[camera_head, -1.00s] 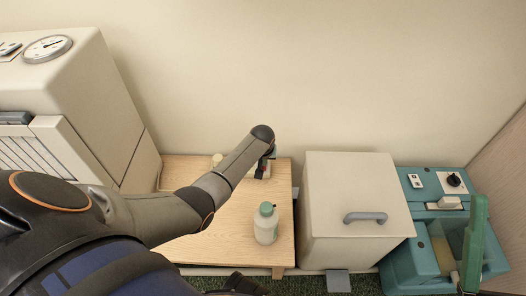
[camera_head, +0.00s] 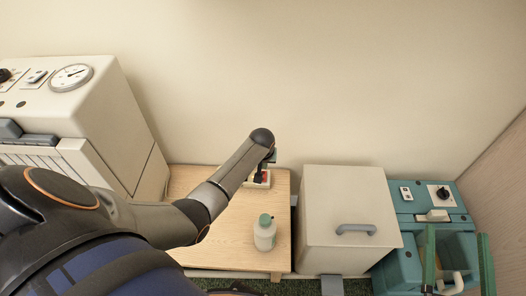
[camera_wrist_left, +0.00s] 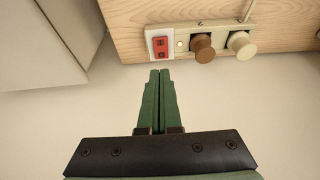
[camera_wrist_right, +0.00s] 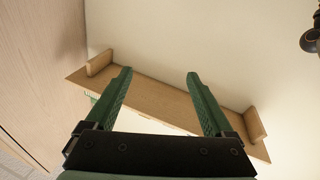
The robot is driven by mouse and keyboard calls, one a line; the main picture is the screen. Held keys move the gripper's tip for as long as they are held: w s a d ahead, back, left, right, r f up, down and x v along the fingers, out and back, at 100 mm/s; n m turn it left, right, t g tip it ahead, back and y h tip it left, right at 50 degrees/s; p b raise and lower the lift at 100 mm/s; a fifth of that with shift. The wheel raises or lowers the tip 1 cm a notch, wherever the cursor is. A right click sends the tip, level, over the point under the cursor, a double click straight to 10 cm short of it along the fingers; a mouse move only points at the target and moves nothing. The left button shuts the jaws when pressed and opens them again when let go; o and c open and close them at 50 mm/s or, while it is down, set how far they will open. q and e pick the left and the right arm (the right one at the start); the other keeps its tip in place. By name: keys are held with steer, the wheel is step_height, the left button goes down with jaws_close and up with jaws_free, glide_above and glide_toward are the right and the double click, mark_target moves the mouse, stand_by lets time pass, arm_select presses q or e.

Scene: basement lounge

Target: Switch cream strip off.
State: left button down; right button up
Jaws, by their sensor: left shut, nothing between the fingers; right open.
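In the head view the strip (camera_head: 264,184) is partly hidden by my left arm. My left gripper (camera_wrist_left: 160,72) is shut and empty, its tips just short of the red switch in the picture; contact is not visible. My right gripper (camera_wrist_right: 158,75) is open and empty, away at the right in the head view (camera_head: 457,233).
A white bottle with a green cap (camera_head: 265,235) stands on the table (camera_head: 225,250). A cream box with a grey handle (camera_head: 345,195) stands to the right, then a teal unit (camera_head: 400,265). A cream cabinet with a gauge (camera_head: 115,115) is on the left. A wooden shelf (camera_wrist_right: 160,95) lies beyond my right fingers.

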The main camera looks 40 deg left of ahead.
arm_select(q)
steer(key=p+v, duration=0.2)
steer(key=v, duration=0.2)
steer(key=shift+s+r, duration=0.1)
steer(key=shift+r, duration=0.1)
arm_select(e)
steer(key=s+f+m+g+h, duration=0.2)
steer(key=f+g, duration=0.4)
steer(key=f, duration=0.8)
steer(key=shift+s+d+f, duration=0.2)
steer(key=shift+s, duration=0.45)
